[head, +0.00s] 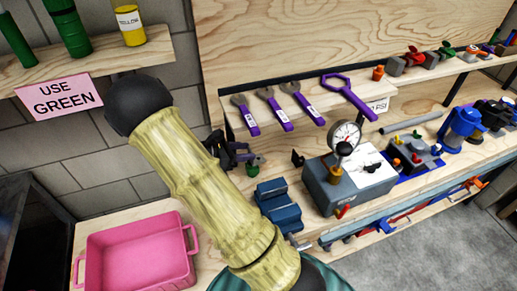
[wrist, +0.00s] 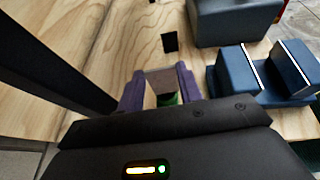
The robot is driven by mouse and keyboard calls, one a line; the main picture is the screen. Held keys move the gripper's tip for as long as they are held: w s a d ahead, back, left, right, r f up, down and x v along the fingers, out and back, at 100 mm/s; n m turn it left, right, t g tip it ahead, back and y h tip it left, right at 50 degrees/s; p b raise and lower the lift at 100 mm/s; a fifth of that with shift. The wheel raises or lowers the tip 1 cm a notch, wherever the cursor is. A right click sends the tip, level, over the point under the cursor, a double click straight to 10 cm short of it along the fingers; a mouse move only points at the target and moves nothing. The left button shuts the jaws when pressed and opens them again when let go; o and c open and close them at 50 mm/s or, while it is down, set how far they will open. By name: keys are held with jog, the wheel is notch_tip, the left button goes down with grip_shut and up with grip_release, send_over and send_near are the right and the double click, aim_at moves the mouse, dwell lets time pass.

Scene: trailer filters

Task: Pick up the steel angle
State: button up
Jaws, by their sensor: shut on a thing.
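My gripper (head: 243,155) is low over the wooden bench, left of the blue vise. In the wrist view its two purple fingers (wrist: 160,78) are closed on the sides of a small grey-brown, flat-faced piece, which looks like the steel angle (wrist: 161,77). Its lower part is hidden by the gripper body. A bit of green (wrist: 168,99) shows just below it; a small green thing (head: 253,168) also shows by the fingertips in the head view. I cannot tell whether the held piece still touches the bench.
A blue vise (head: 279,205) stands close to the right of my gripper. A small dark upright plate (head: 297,158) and a grey gauge box (head: 347,185) stand beyond. A pink bin (head: 140,255) is at lower left.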

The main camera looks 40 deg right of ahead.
jog(key=w+a, duration=0.1)
jog(key=a, duration=1)
jog(key=shift+w+b, duration=0.35)
jog(key=shift+b, duration=0.05)
jog(key=shift+t+p, duration=0.3)
jog(key=s+a+f+n+t+y+p, duration=0.1)
jog(key=a+f+n+t+y+p, duration=0.2)
jog(key=f+n+t+p, duration=0.3)
jog(key=shift+a+f+n+t+p, duration=0.35)
jog(key=shift+a+f+n+t, duration=0.45)
jog(key=shift+f+n+t, duration=0.85)
jog(key=shift+r+t, duration=0.25)
jog(key=shift+r, duration=0.1)
